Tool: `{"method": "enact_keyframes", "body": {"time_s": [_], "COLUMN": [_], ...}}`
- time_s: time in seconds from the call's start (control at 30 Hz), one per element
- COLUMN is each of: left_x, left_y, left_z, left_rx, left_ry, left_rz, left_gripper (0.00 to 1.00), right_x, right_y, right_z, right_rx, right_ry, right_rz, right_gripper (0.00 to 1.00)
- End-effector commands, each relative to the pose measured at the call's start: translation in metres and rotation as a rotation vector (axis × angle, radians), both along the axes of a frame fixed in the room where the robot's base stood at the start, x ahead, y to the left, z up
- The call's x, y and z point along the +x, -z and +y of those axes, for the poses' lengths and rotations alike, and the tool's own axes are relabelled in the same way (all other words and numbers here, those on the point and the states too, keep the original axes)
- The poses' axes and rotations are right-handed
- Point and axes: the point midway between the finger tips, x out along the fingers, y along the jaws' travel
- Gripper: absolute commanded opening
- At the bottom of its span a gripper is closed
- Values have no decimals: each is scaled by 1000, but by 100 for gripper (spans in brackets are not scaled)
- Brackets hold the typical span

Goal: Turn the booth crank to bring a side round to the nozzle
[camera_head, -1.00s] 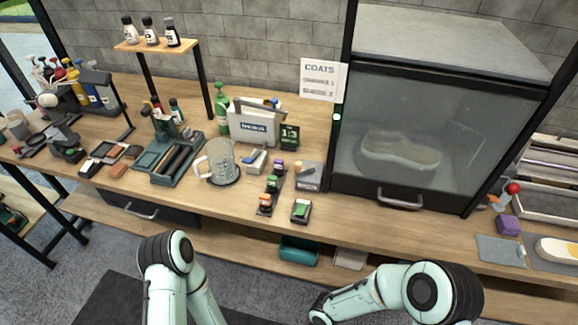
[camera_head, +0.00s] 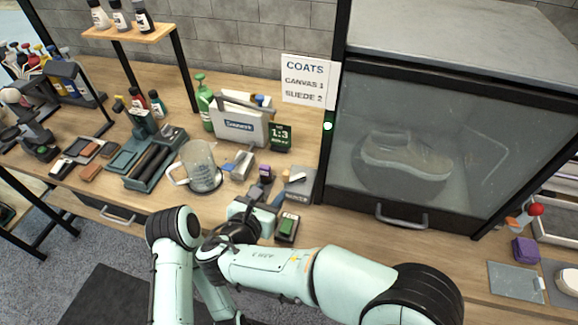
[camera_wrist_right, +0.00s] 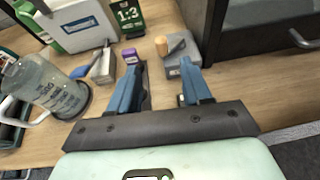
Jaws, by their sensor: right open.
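The booth (camera_head: 440,85) stands at the right of the bench, with a dark frame and a glass front shut over it. A pale shoe (camera_head: 405,155) shows dimly through the glass, side-on, on a round base. A red ball knob (camera_head: 535,209) stands just right of the booth; I cannot tell if it is the crank's handle. The nozzle cannot be made out. My right gripper (camera_head: 277,203) is over the bench's front edge, left of the booth. In the wrist view my right gripper (camera_wrist_right: 160,80) is open and empty. My left gripper is out of view; only its arm shows.
A glass jug (camera_head: 201,168), a grey block with a tan-handled tool (camera_head: 297,187) and a green-topped block (camera_head: 287,228) are near my right gripper. A booth handle (camera_head: 401,222) juts out low. A purple block (camera_head: 524,250) sits right. Bare bench top lies before the booth.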

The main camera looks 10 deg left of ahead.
Motion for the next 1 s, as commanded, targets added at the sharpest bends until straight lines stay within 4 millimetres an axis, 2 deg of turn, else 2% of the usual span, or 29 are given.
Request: {"method": "enact_keyframes", "body": {"time_s": [0.3, 0.53, 0.73, 1.0], "left_x": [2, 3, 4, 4], "left_y": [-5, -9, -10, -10], "left_z": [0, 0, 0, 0], "left_rx": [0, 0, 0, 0], "left_ry": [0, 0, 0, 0], "left_rz": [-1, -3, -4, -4], "left_gripper": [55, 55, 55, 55], "right_x": [60, 97, 111, 113], "right_y": [26, 41, 47, 48], "right_z": [-8, -12, -13, -13], "right_rx": [0, -1, 0, 0], "right_ry": [7, 5, 3, 3], "right_rz": [4, 4, 3, 3], "right_gripper": [49, 49, 49, 49]}}
